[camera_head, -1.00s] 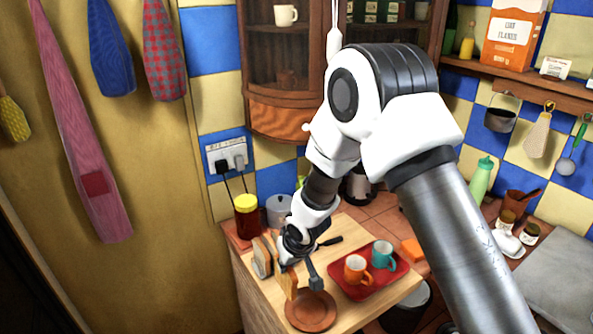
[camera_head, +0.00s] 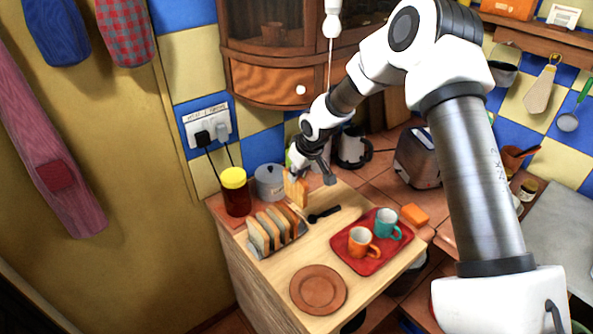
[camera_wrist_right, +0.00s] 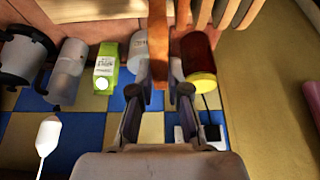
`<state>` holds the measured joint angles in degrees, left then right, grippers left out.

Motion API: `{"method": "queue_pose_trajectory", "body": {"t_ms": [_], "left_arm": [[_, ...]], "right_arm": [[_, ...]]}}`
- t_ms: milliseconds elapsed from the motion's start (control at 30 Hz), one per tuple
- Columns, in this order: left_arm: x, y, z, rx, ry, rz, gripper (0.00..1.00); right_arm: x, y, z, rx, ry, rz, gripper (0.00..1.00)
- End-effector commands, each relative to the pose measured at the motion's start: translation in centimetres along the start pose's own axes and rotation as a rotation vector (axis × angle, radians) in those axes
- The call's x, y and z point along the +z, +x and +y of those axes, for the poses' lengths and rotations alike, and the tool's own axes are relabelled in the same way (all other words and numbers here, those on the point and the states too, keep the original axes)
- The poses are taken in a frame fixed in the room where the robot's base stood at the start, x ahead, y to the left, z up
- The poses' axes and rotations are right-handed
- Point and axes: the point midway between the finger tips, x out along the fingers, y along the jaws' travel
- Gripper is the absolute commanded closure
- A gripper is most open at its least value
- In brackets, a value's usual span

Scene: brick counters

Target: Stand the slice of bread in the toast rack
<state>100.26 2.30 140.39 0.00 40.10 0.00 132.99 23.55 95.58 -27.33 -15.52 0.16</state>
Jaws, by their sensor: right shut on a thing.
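A slice of bread (camera_head: 296,189) is held upright by my right gripper (camera_head: 302,172) above the far part of the wooden counter. In the right wrist view the slice (camera_wrist_right: 158,40) shows edge-on between the two fingers (camera_wrist_right: 160,82). The toast rack (camera_head: 262,254) stands on the counter nearer and to the left, with several slices standing in it. The held slice is beyond the rack and apart from it. In the right wrist view, slices in the rack show at the top right. My left gripper is not in view.
A brown plate (camera_head: 318,290) lies empty at the front. A red tray (camera_head: 346,250) with an orange mug (camera_head: 361,242) and a teal mug (camera_head: 386,224) is to the right. A yellow-lidded jar (camera_head: 235,193) and a grey canister (camera_head: 270,182) stand behind the rack. A dark utensil (camera_head: 324,214) lies between.

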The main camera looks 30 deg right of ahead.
Motion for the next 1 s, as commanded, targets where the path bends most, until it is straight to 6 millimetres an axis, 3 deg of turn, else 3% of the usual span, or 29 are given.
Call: {"method": "queue_pose_trajectory", "body": {"t_ms": [700, 1000], "left_arm": [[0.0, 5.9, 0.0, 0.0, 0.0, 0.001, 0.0], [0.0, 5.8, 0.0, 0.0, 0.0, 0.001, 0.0]], "right_arm": [[2.7, 6.6, -0.1, 0.0, 0.0, 0.001, 1.0], [2.9, 7.0, -0.1, 0.0, 0.0, 0.0, 1.0]]}}
